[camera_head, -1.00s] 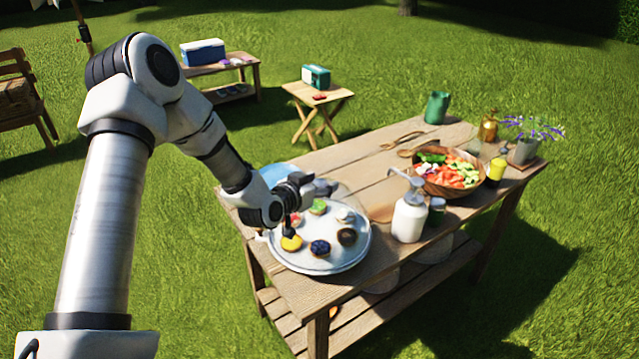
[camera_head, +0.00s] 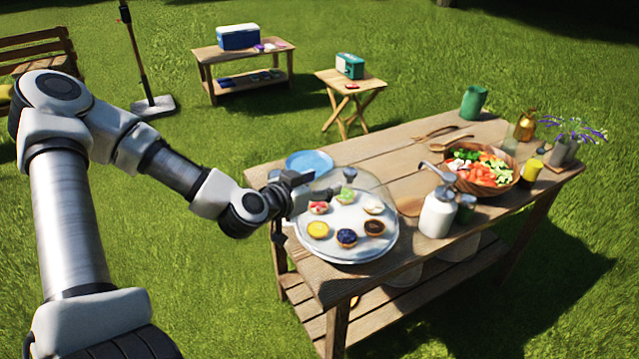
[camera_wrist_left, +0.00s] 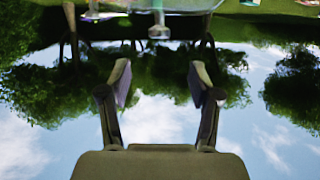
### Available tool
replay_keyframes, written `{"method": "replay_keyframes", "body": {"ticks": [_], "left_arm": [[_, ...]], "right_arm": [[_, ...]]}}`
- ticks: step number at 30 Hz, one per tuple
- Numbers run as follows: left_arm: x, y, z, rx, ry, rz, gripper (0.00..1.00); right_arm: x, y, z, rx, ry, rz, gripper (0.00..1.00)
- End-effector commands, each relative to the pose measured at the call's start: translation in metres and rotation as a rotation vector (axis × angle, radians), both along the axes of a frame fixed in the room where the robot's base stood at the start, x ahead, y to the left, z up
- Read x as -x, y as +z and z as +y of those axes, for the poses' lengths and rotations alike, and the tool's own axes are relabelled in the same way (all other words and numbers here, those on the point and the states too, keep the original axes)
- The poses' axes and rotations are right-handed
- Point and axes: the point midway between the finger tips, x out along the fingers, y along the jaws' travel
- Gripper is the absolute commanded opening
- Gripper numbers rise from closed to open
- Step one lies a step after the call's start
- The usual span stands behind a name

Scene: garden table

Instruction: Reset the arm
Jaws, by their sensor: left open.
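My left arm comes in from the left in the head view. Its gripper (camera_head: 308,191) is at the left side of the round tart tray (camera_head: 372,251), above the table's left edge. In the left wrist view the two fingers (camera_wrist_left: 160,82) stand apart with nothing between them. That view is upside down, with sky and trees behind the fingers. My right gripper is not in view.
Open grass (camera_head: 240,300) lies left of the table.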

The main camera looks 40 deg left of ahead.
Motion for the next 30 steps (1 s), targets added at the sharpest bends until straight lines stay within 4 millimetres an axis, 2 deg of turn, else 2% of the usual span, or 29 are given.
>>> {"method": "replay_keyframes", "body": {"ticks": [20, 22, 23, 26, 29, 30], "left_arm": [[0.003, 0.001, -0.001, -0.001, -0.002, 0.001, 0.63], [0.004, -0.004, -0.003, -0.001, -0.008, 0.017, 0.63], [0.005, -0.009, -0.005, 0.000, -0.013, 0.035, 0.63], [0.014, -0.045, -0.021, 0.005, -0.043, 0.164, 0.63], [0.037, -0.105, -0.048, 0.026, -0.073, 0.379, 0.63], [0.052, -0.131, -0.059, 0.035, -0.078, 0.474, 0.63]], "right_arm": [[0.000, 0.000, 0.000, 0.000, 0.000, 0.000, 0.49], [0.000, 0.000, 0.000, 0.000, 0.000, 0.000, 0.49], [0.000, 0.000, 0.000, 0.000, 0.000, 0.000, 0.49], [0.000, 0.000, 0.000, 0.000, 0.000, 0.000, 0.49], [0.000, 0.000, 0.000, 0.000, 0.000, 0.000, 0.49], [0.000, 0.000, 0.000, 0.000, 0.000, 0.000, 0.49]]}}
